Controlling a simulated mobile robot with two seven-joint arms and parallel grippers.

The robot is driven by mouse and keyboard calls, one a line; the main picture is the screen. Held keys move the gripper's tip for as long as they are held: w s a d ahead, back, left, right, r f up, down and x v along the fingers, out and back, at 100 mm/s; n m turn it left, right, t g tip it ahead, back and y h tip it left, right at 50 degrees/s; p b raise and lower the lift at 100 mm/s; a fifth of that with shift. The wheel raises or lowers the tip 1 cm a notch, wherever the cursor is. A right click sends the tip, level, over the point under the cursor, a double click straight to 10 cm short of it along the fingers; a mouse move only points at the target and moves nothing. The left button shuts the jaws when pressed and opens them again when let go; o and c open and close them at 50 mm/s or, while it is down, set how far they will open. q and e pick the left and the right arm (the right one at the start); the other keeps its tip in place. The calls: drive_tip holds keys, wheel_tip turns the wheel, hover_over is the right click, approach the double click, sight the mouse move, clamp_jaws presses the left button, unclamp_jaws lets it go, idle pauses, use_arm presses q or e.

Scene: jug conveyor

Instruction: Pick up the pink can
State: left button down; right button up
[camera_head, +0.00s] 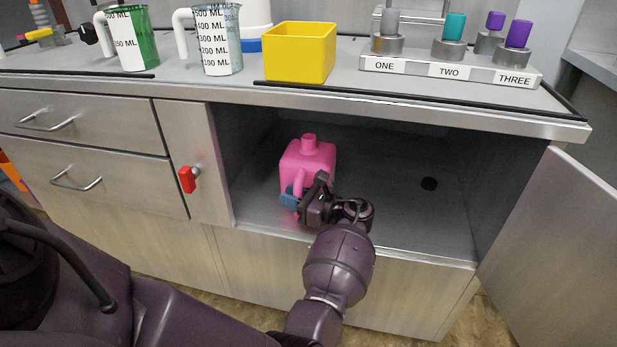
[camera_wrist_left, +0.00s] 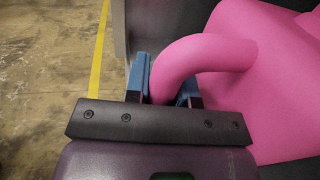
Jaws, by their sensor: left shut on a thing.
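The pink can (camera_head: 310,160), a jug with a short neck and a side handle, stands upright inside the open cabinet compartment, towards its left side. My left gripper (camera_head: 293,198) reaches in from the front and is at the can's handle. In the left wrist view, the pink can (camera_wrist_left: 285,80) fills the right side, and its curved handle runs between the blue fingers of my left gripper (camera_wrist_left: 165,85). The left gripper is shut on the handle. The can's lower front is partly hidden by the gripper. My right gripper is not in view.
The cabinet shelf (camera_head: 400,225) is free to the right of the can. An open door (camera_head: 560,240) stands at the right, and the countertop edge (camera_head: 400,108) overhangs above. A yellow bin (camera_head: 300,55), measuring jugs (camera_head: 218,45) and a numbered block (camera_head: 450,72) stand on top.

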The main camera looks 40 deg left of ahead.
use_arm(q)
drive_tip(key=shift+r, duration=0.1)
idle(0.3)
wheel_tip(320, 180, up, 8)
drive_tip(key=p, duration=0.4)
drive_tip(key=w+v, duration=0.2)
drive_tip(key=v, duration=0.7)
drive_tip(key=w+a+f+v, duration=0.1)
drive_tip(key=v, duration=0.9)
drive_tip(key=shift+w+b, duration=0.45)
drive_tip(key=shift+w, duration=0.05)
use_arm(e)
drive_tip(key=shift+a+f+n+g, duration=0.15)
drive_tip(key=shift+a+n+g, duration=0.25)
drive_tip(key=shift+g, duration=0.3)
use_arm(q)
drive_tip(key=shift+d, duration=0.1)
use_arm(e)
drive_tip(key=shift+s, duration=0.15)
